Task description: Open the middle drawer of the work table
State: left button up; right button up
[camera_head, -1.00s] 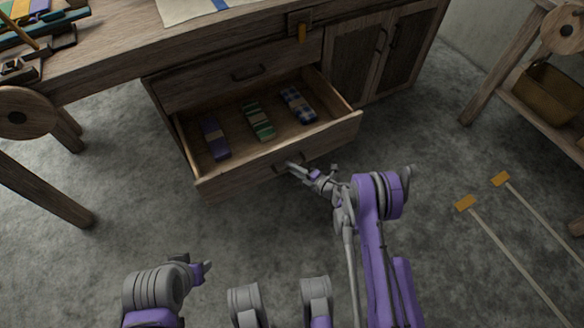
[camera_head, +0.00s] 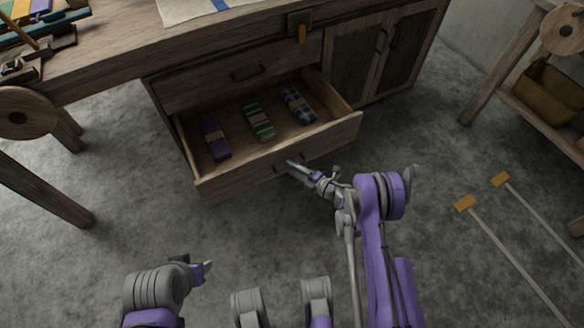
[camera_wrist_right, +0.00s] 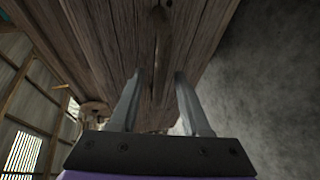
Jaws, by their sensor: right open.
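The middle drawer (camera_head: 235,168) of the work table (camera_head: 215,57) stands pulled well out, with three folded cloth bundles inside: a purple one (camera_head: 215,140), a green striped one (camera_head: 258,122) and a blue checked one (camera_head: 298,105). My right gripper (camera_head: 293,166) is at the drawer front beside its dark handle (camera_head: 279,168). In the right wrist view the two fingers (camera_wrist_right: 158,105) are apart, with the handle (camera_wrist_right: 163,50) ahead between them; I cannot tell whether they touch it. My left gripper (camera_head: 203,270) is low at the left, away from the drawer; its jaws are too small to read.
A closed drawer (camera_head: 205,85) is above the open one, and closed cupboard doors (camera_head: 355,55) are to its right. Two sticks with orange ends (camera_head: 466,203) lie on the floor at the right. A side stand holds a brown box (camera_head: 548,92). Grey floor lies clear before the drawer.

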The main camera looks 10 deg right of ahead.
jog(key=p+v, duration=0.1)
jog(key=v, duration=0.9)
jog(key=shift+p, duration=0.4)
